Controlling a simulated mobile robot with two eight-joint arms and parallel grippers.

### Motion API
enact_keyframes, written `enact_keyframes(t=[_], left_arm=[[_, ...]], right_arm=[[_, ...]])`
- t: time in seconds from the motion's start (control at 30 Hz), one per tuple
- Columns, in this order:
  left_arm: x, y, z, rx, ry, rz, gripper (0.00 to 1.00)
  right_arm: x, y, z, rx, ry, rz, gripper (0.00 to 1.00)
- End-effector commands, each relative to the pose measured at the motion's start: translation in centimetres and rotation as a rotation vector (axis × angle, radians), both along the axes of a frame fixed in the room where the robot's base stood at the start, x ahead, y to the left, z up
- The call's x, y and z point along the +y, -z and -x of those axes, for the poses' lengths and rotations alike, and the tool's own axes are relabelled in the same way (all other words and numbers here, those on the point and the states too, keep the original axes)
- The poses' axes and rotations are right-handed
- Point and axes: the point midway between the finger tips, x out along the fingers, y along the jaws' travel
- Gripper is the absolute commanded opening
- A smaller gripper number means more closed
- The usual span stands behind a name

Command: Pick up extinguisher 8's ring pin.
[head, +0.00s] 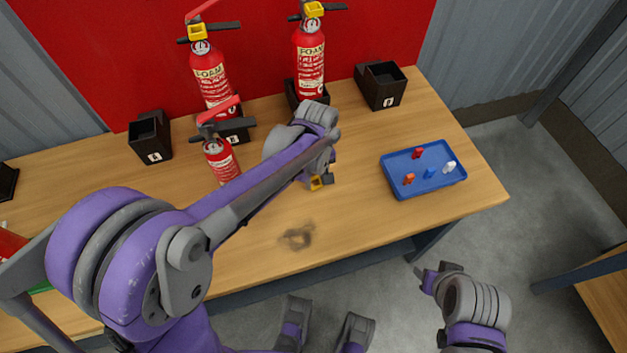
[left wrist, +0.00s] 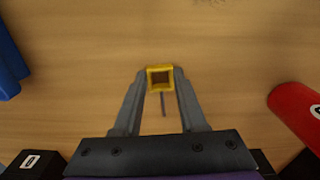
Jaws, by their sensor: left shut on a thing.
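My left gripper (head: 318,181) is shut on a yellow square ring pin (head: 316,184) over the middle of the wooden table. In the left wrist view the ring pin (left wrist: 160,70) sits between both fingertips (left wrist: 160,79), its thin dark shaft pointing back toward the palm. A short red extinguisher (head: 221,160) stands left of this gripper, and no yellow ring shows on its top. Extinguisher numbers are not readable. My right gripper (head: 431,276) is in front of the table, low at the right; its finger gap is unclear.
Two foam extinguishers (head: 209,75) (head: 310,60) with yellow rings stand at the back. Black holders (head: 150,138) (head: 382,88) stand near them. A blue tray (head: 425,187) with several small coloured pieces lies at the right. The table (head: 350,230) is clear in front.

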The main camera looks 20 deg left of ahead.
Motion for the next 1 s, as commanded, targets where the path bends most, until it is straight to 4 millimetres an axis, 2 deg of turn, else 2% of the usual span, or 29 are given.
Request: enact_keyframes(t=[0.8, 1.0], left_arm=[[0.0, -4.3, 0.0, 0.000, 0.000, 0.000, 0.00], [0.0, -4.7, 0.0, 0.000, 0.000, 0.000, 0.00]], right_arm=[[0.0, -3.3, -0.3, -0.010, 0.000, 0.000, 0.50], [0.0, -3.6, -0.3, -0.011, 0.000, 0.000, 0.50]])
